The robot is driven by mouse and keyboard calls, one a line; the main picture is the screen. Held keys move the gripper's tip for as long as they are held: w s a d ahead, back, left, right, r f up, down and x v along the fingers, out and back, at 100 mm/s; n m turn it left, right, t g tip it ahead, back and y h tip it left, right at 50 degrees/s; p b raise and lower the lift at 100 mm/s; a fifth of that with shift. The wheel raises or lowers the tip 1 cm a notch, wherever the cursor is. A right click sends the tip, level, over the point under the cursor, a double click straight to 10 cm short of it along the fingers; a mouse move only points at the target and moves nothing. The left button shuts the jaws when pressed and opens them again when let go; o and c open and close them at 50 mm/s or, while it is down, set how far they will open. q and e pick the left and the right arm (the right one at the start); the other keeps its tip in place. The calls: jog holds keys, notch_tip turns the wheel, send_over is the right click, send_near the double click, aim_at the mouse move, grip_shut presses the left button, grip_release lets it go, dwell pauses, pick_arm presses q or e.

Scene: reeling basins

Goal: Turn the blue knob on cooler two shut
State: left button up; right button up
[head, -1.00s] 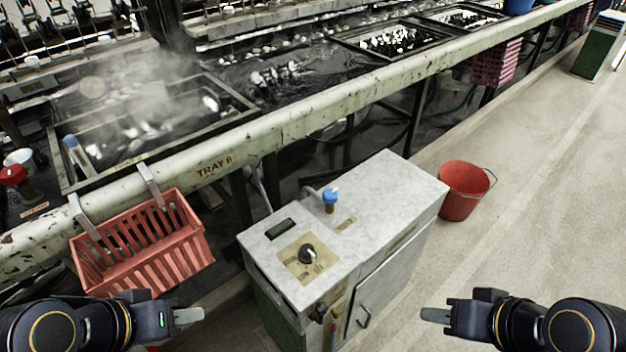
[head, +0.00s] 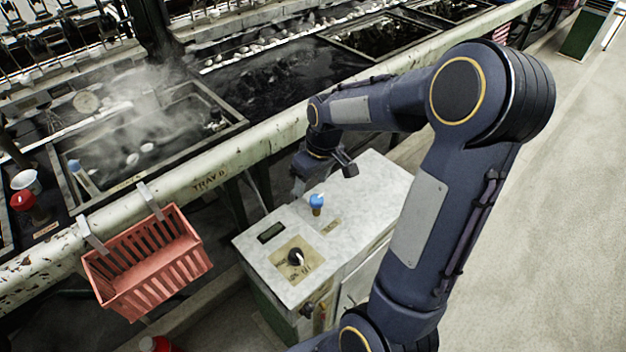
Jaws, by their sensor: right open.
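The blue knob (head: 316,200) stands upright on a short brass stem on the speckled pale top of the cooler cabinet (head: 361,185). A small label plate beside it is too small to read, so I cannot tell the cooler's number. My right arm reaches in from the lower right, bends high and comes back leftward. Its gripper (head: 324,172) hangs over the cabinet's far edge, just above and beyond the knob in the picture. It is open and seems apart from the knob. Its fingers are partly hidden by its own wrist. My left gripper is out of view.
A red basket (head: 150,262) hangs from the pale beam (head: 262,137) at left. Steaming basins lie behind the beam.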

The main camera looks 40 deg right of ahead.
jog(key=n+g+h+p, duration=0.1)
jog(key=n+g+p, duration=0.1)
jog(key=p, duration=0.1)
send_over(317, 198)
notch_tip(317, 198, down, 5)
jog(key=shift+a, duration=0.1)
notch_tip(317, 198, down, 8)
jog(key=shift+b, duration=0.3)
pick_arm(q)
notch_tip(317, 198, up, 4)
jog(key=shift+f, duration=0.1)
pick_arm(e)
jog(key=shift+m, duration=0.3)
jog(key=c, duration=1)
